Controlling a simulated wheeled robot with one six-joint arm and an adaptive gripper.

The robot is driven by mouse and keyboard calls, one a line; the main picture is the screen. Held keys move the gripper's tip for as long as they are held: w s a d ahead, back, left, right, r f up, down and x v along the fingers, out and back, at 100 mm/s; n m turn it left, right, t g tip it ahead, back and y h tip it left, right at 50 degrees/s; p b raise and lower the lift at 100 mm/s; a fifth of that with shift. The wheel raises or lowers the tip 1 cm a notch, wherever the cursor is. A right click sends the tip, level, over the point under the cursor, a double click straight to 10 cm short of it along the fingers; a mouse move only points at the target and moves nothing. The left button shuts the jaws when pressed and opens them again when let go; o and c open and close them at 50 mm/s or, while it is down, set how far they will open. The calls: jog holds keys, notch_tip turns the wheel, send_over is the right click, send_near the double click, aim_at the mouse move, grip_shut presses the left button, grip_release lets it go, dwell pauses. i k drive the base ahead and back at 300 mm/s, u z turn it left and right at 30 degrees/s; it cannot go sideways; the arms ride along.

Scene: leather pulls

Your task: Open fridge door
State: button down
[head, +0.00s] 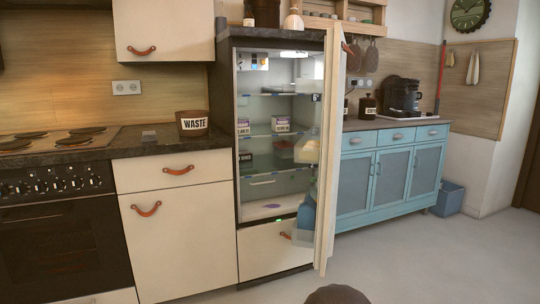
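The fridge (234,150) stands in the middle of the head view. Its cream door (328,150) is swung wide open to the right and seen nearly edge-on. The lit interior has glass shelves (278,134) with a few small boxes. A blue bottle (307,210) sits in a rack on the door's inner side. My gripper is not in view, and nothing visible touches the door.
Below the fridge is a closed cream drawer front (265,250). Counter and oven (60,230) are at the left. A blue cabinet (385,180) stands right behind the door. Grey floor (430,265) is open at front right. A dark rounded object (337,294) shows at the bottom edge.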

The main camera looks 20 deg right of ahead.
aim_at(336, 49)
jog(key=u, duration=0.3)
jog(key=i, duration=1.15)
jog(key=z, duration=0.35)
